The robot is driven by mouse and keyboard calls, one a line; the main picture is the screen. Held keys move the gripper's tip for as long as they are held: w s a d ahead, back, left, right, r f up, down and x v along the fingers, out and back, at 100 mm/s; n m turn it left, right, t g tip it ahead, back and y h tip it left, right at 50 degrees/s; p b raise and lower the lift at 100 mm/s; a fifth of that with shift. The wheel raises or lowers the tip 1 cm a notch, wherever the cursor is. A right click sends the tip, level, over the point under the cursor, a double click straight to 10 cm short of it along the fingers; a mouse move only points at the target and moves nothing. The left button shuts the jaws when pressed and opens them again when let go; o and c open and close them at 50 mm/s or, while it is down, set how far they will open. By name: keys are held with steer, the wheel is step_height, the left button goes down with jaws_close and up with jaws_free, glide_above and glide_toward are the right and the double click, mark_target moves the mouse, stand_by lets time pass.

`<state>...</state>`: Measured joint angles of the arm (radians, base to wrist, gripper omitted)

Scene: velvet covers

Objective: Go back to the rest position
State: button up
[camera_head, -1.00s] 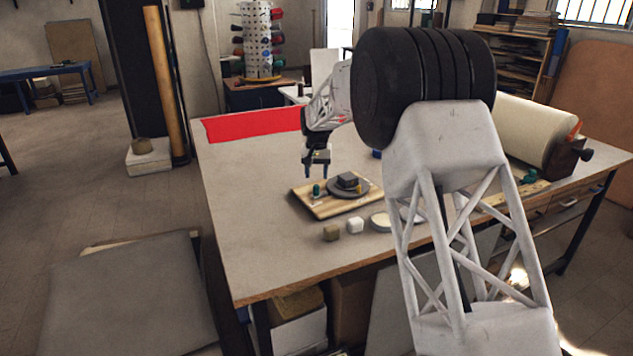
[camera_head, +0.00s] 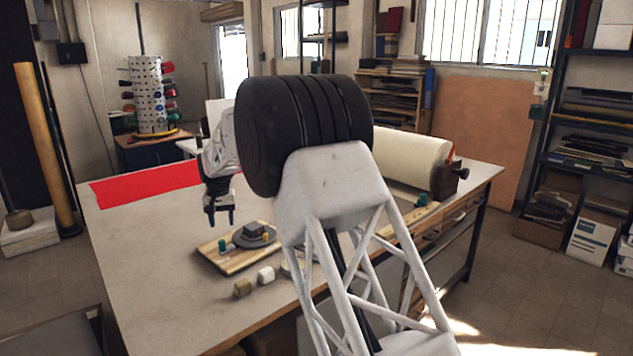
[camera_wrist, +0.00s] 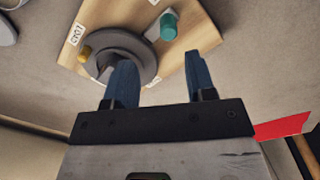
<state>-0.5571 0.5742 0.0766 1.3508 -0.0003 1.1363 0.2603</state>
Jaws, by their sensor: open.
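My gripper (camera_head: 219,217) hangs above the table (camera_head: 150,250), behind and to the left of a wooden board (camera_head: 232,266). It is open with nothing between its fingers. In the wrist view my gripper (camera_wrist: 160,80) has its two blue fingers spread apart, with the board (camera_wrist: 190,62) beyond them. On the board are a round dark grey plate (camera_wrist: 143,52) with a grey block, a teal peg (camera_wrist: 169,26) and a small yellow piece (camera_wrist: 84,53). My arm hides part of the table's right side.
A red sheet (camera_head: 145,184) lies at the table's back left. A large cream roll (camera_head: 410,160) stands at the back right. The table's left part is bare.

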steer(key=s+d+r+m, duration=0.1)
steer(key=s+d+r, duration=0.5)
steer(key=d, duration=0.6)
steer(key=s+d+r+t, duration=0.1)
steer(key=s+d+r, duration=0.4)
steer(key=s+d, duration=0.45)
steer(key=s+d+r+m, duration=0.1)
steer(key=s+d+r, duration=0.4)
steer(key=d, duration=0.8)
steer(key=s+d+t, duration=0.1)
steer(key=s+d, duration=1.1)
steer(key=s, duration=0.5)
steer(key=s+d+f, duration=0.3)
steer(key=s, duration=0.6)
steer(key=s+d+f+m, duration=0.1)
steer(key=s+d+f, duration=0.3)
steer(key=s, duration=0.6)
steer(key=shift+d+f+m+t, duration=0.2)
steer(key=shift+d+m+t, duration=0.1)
